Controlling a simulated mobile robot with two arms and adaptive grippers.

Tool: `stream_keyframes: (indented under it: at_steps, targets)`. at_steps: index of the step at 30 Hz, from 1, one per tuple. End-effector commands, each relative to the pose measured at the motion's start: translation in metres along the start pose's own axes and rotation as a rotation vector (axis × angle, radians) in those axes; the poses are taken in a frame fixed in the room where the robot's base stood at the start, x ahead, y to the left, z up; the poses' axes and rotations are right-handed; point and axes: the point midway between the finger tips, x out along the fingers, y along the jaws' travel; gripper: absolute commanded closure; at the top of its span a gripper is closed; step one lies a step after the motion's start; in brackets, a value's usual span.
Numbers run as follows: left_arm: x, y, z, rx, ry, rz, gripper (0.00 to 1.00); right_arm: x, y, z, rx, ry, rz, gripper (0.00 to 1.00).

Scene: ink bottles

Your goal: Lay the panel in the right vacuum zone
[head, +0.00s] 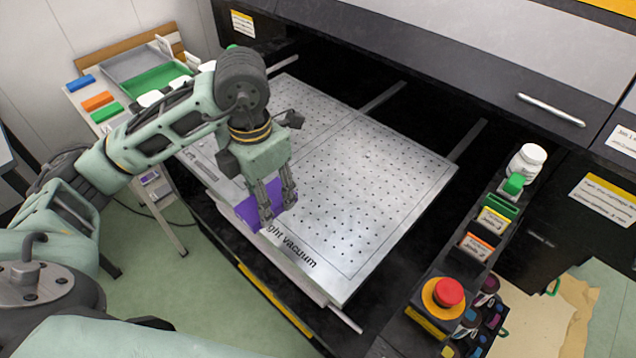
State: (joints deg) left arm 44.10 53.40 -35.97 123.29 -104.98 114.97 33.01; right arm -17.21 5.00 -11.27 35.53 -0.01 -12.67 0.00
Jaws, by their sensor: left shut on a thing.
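My left gripper (277,208) reaches in from the left and points down over the front part of the perforated metal bed. It is shut on a purple panel (247,212), which shows on both sides of the fingers. The fingers hide the panel's middle, and I cannot tell whether it touches the bed. The right vacuum zone (375,215) is the bed's right part, marked with black lettering at its front edge. The first letters are hidden by the gripper and panel. The visible part of this zone is bare. My right gripper is not in view.
A red stop button (449,292) stands right of the bed, with a white jar (527,162) farther back on the same strip. The dark printer housing (420,45) overhangs the bed's back. A side table with a green tray (155,82) stands at the upper left.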

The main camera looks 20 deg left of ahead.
Motion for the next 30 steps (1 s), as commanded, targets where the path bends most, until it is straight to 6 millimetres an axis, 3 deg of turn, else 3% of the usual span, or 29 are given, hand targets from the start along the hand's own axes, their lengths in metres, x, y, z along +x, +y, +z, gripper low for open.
stream_keyframes:
  at_steps: [5,18,24,30]
  targets:
    - [0.009,0.004,0.017,-0.037,0.001,-0.004,0.80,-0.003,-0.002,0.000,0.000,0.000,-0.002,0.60]
    - [0.059,0.025,0.099,-0.034,0.002,-0.002,0.80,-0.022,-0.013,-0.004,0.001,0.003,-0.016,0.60]
    - [0.068,0.029,0.112,-0.032,0.000,0.001,0.80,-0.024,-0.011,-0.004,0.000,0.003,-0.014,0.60]
    - [0.087,0.029,0.111,-0.032,0.005,-0.001,0.80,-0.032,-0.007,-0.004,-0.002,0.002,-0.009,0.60]
